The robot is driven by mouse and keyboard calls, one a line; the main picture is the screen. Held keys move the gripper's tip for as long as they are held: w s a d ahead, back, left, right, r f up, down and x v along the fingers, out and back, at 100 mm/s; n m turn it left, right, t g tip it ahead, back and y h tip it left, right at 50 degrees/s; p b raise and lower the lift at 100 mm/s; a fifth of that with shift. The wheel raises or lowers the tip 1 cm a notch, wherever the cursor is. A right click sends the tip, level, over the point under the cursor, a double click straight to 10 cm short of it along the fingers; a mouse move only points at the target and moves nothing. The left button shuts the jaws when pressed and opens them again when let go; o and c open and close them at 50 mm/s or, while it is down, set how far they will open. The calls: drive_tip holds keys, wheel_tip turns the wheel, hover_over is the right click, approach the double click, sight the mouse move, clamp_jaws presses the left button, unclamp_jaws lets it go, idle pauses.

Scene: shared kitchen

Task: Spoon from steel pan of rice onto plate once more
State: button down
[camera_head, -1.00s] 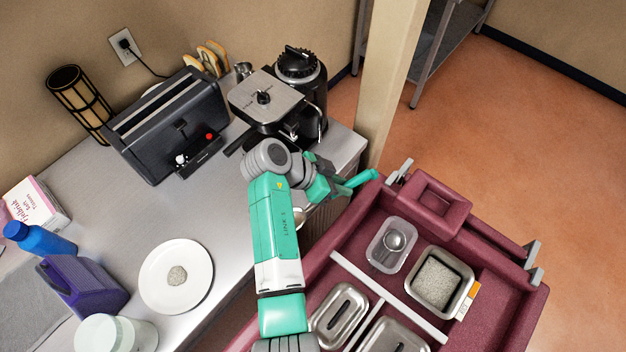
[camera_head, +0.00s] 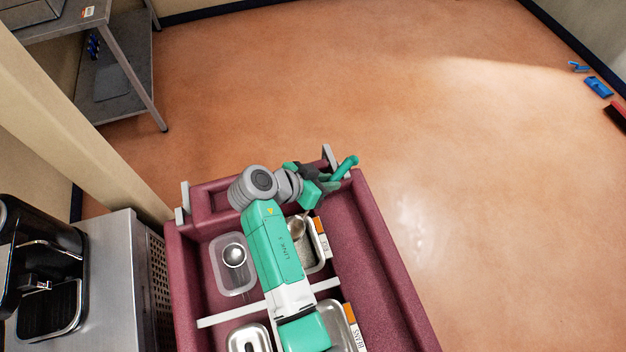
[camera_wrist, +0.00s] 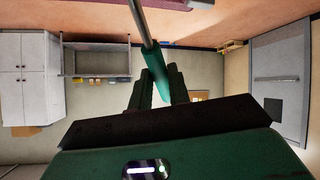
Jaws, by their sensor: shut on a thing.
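My gripper (camera_head: 322,180) is shut on the teal handle of a spoon (camera_head: 345,167); the handle and its steel shaft also show between the fingers in the wrist view (camera_wrist: 155,62). The spoon's metal bowl is at the steel pan of rice (camera_head: 311,258), over or in its far left part; I cannot tell if it touches the rice or carries any. My arm hides the pan's left side. The pan sits in the maroon cart and has an orange-and-white label. The plate is out of view now.
A clear container (camera_head: 222,280) with a round metal ladle bowl stands left of the rice pan. A lidded steel pan (camera_head: 248,342) and a pan labelled beans (camera_head: 344,318) are nearer. The counter (camera_head: 115,285) with a coffee machine (camera_head: 40,270) lies left. Open floor lies right.

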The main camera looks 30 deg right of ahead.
drive_tip(key=s+a+f+h+b, duration=0.1)
drive_tip(key=a+f+h+b, duration=0.35)
drive_tip(key=f+b, duration=0.85)
drive_tip(key=d+r+y+p, duration=0.1)
drive_tip(key=r+y+p, duration=0.1)
drive_tip(key=r+p, duration=0.1)
drive_tip(key=d+r+y+p, duration=0.1)
drive_tip(key=r+y+p, duration=0.1)
drive_tip(key=p, duration=0.4)
drive_tip(key=d+r+y+p, duration=0.1)
drive_tip(key=r+y+p, duration=0.1)
drive_tip(key=r+p, duration=0.2)
drive_tip(key=shift+w+d+r, duration=0.25)
drive_tip(key=shift+w+r, duration=0.15)
drive_tip(key=shift+r, duration=0.2)
drive_tip(key=shift+d+r+y+p, duration=0.3)
drive_tip(key=shift+r+p, duration=0.1)
drive_tip(key=shift+p, duration=0.2)
drive_tip(key=shift+w, duration=0.1)
